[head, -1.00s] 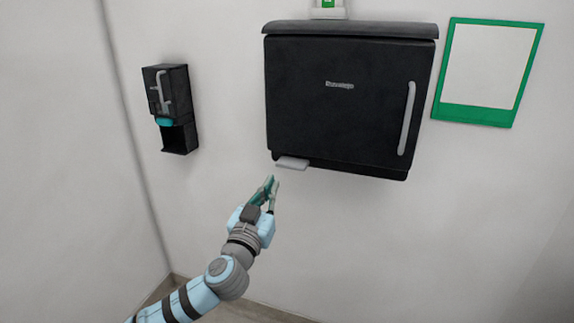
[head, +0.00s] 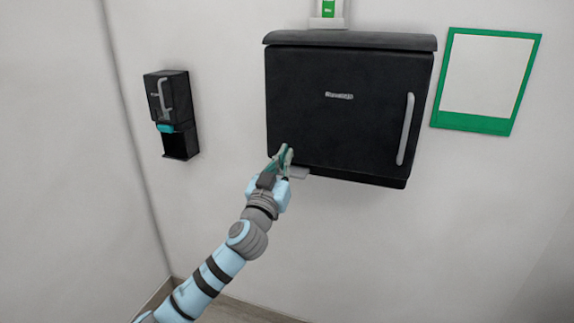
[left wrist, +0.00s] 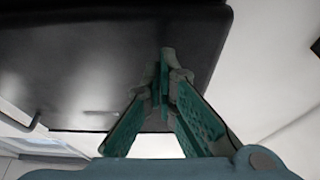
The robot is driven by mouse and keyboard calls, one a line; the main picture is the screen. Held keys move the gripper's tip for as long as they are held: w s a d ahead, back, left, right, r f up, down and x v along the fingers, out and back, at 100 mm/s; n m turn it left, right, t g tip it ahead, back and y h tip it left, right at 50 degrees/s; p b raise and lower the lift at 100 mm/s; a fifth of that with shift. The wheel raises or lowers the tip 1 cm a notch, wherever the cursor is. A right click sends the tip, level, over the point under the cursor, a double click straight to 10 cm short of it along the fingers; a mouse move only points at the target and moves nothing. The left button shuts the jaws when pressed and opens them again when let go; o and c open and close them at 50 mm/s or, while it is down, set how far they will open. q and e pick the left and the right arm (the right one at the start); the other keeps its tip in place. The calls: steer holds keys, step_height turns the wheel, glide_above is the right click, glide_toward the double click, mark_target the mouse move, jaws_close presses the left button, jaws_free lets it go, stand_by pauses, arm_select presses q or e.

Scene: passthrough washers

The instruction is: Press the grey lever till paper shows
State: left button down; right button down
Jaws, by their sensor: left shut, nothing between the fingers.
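The black paper dispenser (head: 350,112) hangs on the wall, with a vertical grey handle (head: 406,130) on its right side. No paper shows below the dispenser in the head view. In the left wrist view, the closed fingertips (left wrist: 168,55) lie over the dispenser's dark surface (left wrist: 90,65). My right gripper is not in view.
A smaller black dispenser (head: 155,92) with a teal part hangs on the wall to the left. A green-framed white board (head: 485,75) hangs to the right. A small green and white item (head: 328,12) sits above the black dispenser. The wall below is clear.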

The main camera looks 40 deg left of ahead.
mark_target(293, 171)
arm_select(q)
steer(key=f, duration=0.2)
steer(key=w+f+b, duration=0.1)
steer(key=shift+a+f+b, duration=0.2)
steer(key=shift+f+b, duration=0.1)
steer(key=shift+f, duration=0.05)
